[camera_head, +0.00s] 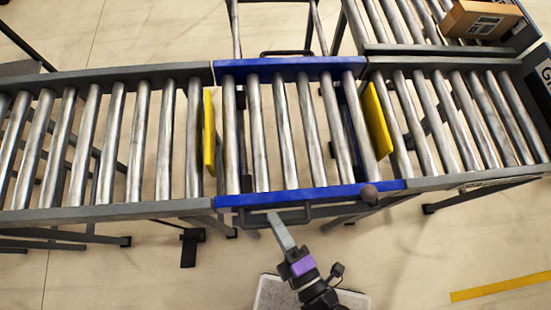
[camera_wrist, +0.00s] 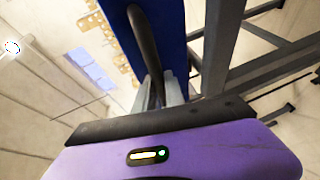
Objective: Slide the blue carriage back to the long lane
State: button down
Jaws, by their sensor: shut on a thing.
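The blue carriage (camera_head: 295,194) is a short roller section with blue side rails. It sits between the left roller lane (camera_head: 110,209) and the right roller lane (camera_head: 465,178), roughly in line with both. In the wrist view, the handle (camera_wrist: 145,45) runs down from the blue rail (camera_wrist: 120,15) to the fingers (camera_wrist: 168,95). The fingertips are partly hidden by the gripper body.
Yellow plates stand at the left (camera_head: 209,133) and right (camera_head: 377,120) carriage ends. Another roller lane (camera_head: 400,49) lies at the back right, with a cardboard box (camera_head: 482,19). The carriage's rollers are empty.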

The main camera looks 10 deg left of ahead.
jog(key=shift+s+f, duration=0.1)
jog(key=shift+s, duration=0.1)
jog(key=c, duration=1.4)
grip_release()
jog(key=shift+d, duration=0.1)
jog(key=b+v, duration=0.1)
jog(key=v, duration=0.6)
jog(key=shift+s+d+b, duration=0.25)
jog(key=shift+b, duration=0.05)
